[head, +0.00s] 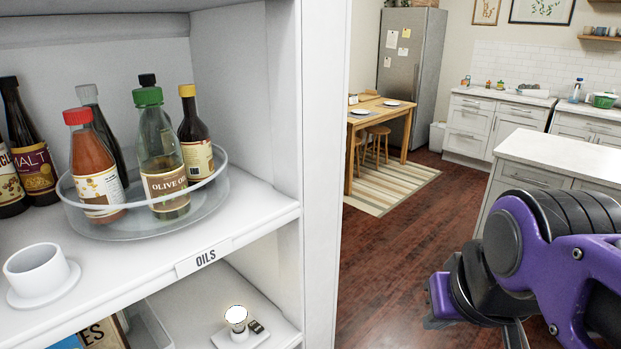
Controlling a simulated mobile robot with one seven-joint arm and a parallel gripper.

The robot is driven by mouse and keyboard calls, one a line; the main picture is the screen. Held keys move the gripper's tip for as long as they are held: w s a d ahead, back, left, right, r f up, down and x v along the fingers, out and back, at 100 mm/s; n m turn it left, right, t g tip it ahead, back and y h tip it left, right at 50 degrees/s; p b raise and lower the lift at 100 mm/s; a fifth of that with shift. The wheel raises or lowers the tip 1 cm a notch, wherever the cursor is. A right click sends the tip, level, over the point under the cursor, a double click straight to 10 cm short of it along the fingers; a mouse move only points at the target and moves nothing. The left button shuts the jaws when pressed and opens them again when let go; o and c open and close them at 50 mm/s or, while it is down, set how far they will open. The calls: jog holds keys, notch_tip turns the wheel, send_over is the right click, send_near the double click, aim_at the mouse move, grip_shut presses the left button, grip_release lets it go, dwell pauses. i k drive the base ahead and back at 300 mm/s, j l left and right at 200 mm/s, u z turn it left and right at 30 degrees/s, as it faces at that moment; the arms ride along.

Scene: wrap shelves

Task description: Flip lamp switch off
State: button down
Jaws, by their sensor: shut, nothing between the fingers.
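A small lamp with a glowing round bulb (236,316) stands on a white base (232,340) on the lower shelf, below the OILS shelf. The bulb is lit. A dark switch (257,327) sits on the base, just right of the bulb; its exact position is too small to tell. My purple and black arm is at the lower right, over the floor and well apart from the shelf. My gripper (515,336) shows only partly at the bottom edge, shut and empty, far to the right of the lamp.
The upper shelf (150,262) holds a clear turntable (205,205) with several bottles and a white cup (38,270). A white side panel (322,170) stands between the lamp and my arm. Books and a bin (148,328) lie left of the lamp.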

aim_at(254, 326)
jog(key=j+u, duration=0.1)
jog(key=u, duration=0.25)
jog(key=i+u, duration=0.1)
jog(key=u, duration=0.3)
jog(key=j+u, duration=0.1)
jog(key=u, duration=0.25)
jog(key=z, duration=0.1)
jog(key=i+l, duration=0.05)
